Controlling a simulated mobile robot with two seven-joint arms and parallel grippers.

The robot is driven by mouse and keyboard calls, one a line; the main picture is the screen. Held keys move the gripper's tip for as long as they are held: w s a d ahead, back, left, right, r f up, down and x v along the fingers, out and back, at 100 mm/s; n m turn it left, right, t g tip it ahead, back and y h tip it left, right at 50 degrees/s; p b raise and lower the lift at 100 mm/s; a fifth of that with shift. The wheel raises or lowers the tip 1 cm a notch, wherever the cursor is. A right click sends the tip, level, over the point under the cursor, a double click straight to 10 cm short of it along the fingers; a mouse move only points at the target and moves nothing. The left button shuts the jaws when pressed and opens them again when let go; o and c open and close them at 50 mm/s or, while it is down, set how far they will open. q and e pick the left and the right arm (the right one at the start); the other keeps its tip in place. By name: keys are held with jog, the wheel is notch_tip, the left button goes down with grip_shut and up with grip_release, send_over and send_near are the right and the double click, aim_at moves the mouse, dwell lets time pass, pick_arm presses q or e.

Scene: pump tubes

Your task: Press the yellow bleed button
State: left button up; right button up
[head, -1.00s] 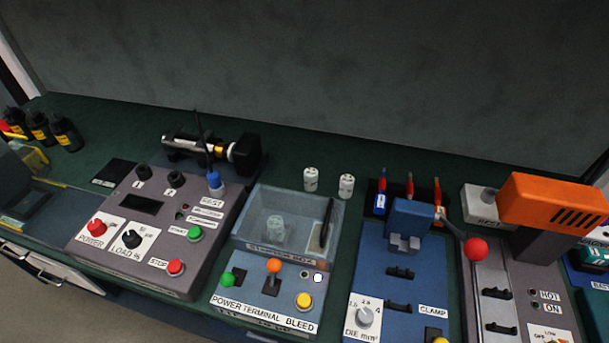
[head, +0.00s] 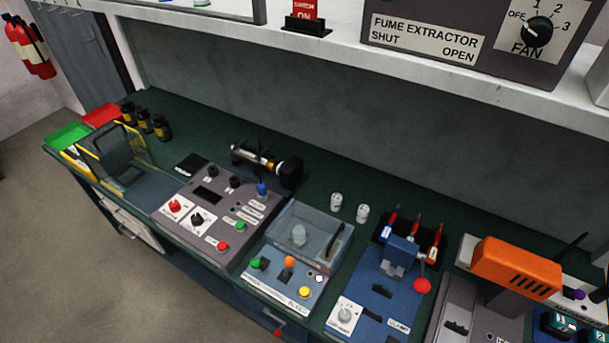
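The yellow bleed button (head: 305,292) sits at the front right of the blue pump panel (head: 275,293), beside its BLEED label. On the same panel are a green-knobbed lever (head: 256,262), an orange-knobbed lever (head: 289,262) and a small white round spot (head: 319,279). A clear box (head: 285,243) with a pale fitting inside stands just behind. Nothing covers the button. Neither of my grippers shows in the head view.
A grey control box (head: 215,217) with knobs stands left of the pump panel. A blue clamp station (head: 372,312) and an orange-topped device (head: 514,268) stand to the right. An overhead shelf carries a fume extractor panel (head: 464,36). The bench's front edge is unobstructed.

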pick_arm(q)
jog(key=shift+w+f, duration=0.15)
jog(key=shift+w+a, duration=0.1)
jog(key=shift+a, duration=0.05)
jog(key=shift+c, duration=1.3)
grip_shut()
